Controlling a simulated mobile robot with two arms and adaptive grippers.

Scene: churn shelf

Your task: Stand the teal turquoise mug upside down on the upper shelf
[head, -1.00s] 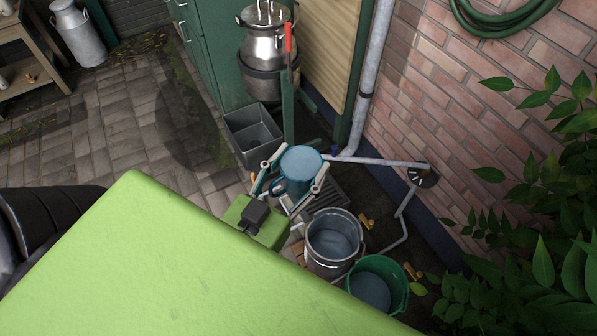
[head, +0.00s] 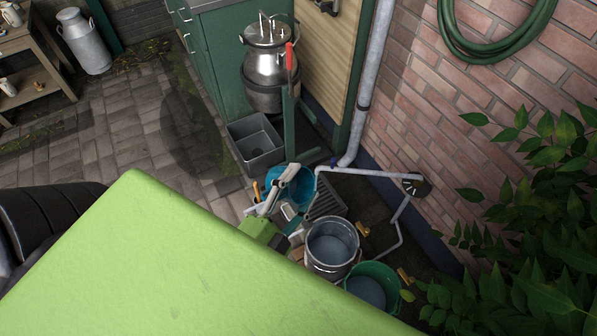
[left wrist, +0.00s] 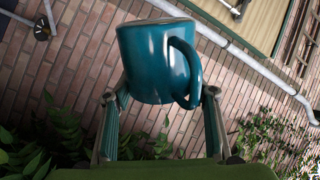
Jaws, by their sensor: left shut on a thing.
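The teal mug (head: 299,184) is in my left gripper (head: 283,188), low in the middle of the head view. The gripper's fingers partly cover it there. In the left wrist view the mug (left wrist: 150,65) sits between the two fingertips (left wrist: 160,95), its handle (left wrist: 188,70) facing the camera and to the right. Which end of the mug is its opening I cannot tell for sure. A wooden shelf (head: 47,47) with an upper and a lower board stands at the top left, well away from the mug and cut by the frame. My right gripper is not in view.
A grey basin (head: 254,143), a metal bucket (head: 315,265) and a green bucket (head: 392,276) surround the mug. A steel churn (head: 262,65) stands behind, a milk can (head: 84,45) beside the shelf. Pipes and a brick wall (head: 420,110) bound the right. Paving (head: 105,130) at left is clear.

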